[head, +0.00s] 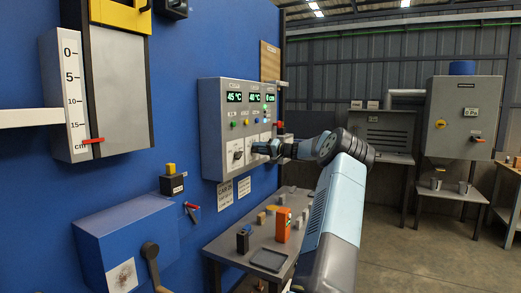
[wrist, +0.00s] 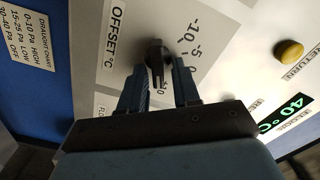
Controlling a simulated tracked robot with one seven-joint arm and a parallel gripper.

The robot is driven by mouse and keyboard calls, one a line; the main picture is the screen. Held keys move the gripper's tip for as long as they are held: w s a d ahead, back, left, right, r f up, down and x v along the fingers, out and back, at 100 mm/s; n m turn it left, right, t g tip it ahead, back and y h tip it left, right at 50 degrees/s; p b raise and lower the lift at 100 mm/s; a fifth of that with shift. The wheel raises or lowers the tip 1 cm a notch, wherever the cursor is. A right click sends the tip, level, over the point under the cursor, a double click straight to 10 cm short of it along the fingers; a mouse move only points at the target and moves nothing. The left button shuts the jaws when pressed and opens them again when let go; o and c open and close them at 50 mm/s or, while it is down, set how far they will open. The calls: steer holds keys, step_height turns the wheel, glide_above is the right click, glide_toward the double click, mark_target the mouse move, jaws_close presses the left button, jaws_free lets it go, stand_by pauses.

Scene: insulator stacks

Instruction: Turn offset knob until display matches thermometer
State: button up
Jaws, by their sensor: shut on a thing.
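The grey control box (head: 210,130) is mounted on the blue wall in the head view, with lit green displays across its top. The wrist view shows one display (wrist: 286,114) reading 40 °C. The black offset knob (wrist: 155,50) sits beside the "OFFSET °C" label and a scale with -10, -5 and 0. My gripper (wrist: 160,75) is shut on this knob, one finger on each side. An orange handheld device (head: 283,225) stands on the table; whether it is the thermometer is unclear.
A grey table (head: 235,245) below the box holds small blocks and a dark tray (head: 269,260). A blue box with a lever (head: 130,245) sticks out at lower left. A yellow button (wrist: 289,51) is near the knob. Open floor lies right of my arm.

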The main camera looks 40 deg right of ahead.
steer(key=shift+s+d+f, duration=0.15)
steer(key=shift+d+f, duration=0.1)
steer(key=shift+f, duration=0.15)
steer(key=o, duration=0.7)
steer(key=shift+r, duration=0.1)
steer(key=shift+a+r, duration=0.1)
steer(key=shift+a, duration=0.1)
steer(key=v, duration=1.3)
steer(key=shift+s+d, duration=0.3)
steer(key=shift+s, duration=0.05)
